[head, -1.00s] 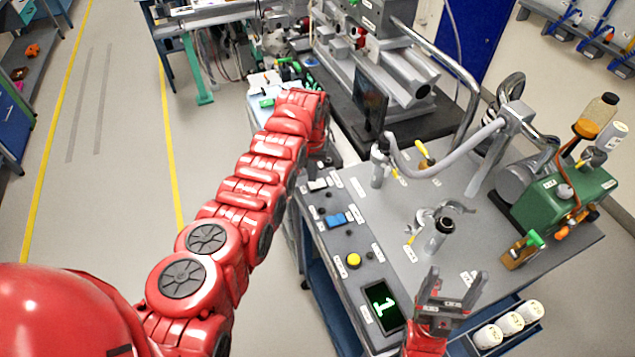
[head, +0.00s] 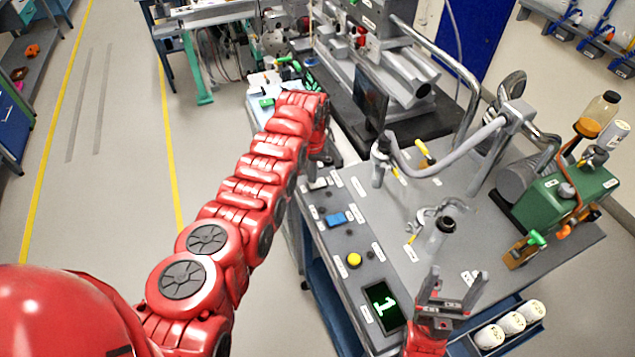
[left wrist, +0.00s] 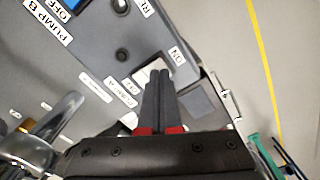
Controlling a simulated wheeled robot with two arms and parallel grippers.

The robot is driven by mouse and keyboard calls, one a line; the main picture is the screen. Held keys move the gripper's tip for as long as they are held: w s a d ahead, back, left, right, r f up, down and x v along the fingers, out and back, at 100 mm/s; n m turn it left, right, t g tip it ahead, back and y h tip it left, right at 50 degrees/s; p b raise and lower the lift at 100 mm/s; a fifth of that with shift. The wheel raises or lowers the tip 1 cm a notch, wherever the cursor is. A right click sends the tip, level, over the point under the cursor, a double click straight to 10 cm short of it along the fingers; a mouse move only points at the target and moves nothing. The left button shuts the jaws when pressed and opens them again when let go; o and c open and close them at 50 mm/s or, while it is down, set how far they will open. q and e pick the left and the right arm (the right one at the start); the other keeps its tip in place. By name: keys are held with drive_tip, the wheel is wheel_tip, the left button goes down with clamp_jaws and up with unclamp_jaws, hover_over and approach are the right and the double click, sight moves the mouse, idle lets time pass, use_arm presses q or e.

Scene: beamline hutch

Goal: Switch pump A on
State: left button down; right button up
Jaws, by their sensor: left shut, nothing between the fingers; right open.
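The pump panel is on the left side of the grey cart top. A pale switch (head: 318,184) sits at its far end, nearest my left gripper. A blue switch (head: 335,218) with a PUMP B label (left wrist: 48,22) is nearer. In the left wrist view my left gripper (left wrist: 158,75) is shut and empty, its fingertips over the panel beside an ON label (left wrist: 176,55). The fingers cover part of the pale switch area, so contact and switch position cannot be told. A dark round lamp (left wrist: 122,56) is nearby. My right gripper (head: 452,285) is open and empty over the cart's near edge.
A yellow button (head: 354,260) and a display showing 1 (head: 383,305) are on the near panel. A clamp on a flange (head: 445,226), metal pipes and a green pump (head: 570,195) stand on the cart. A dark monitor (head: 370,98) stands beyond.

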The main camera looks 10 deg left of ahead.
use_arm(q)
drive_tip(key=shift+f+b, duration=0.4)
drive_tip(key=shift+f, duration=0.15)
drive_tip(key=shift+r, duration=0.1)
drive_tip(key=shift+w+r+p, duration=0.1)
drive_tip(key=shift+r+p, duration=0.65)
drive_tip(key=shift+r, duration=0.4)
wheel_tip(320, 180, up, 2)
drive_tip(key=shift+r+p, duration=0.1)
drive_tip(key=shift+p, duration=0.3)
drive_tip(key=shift+r, duration=1.2)
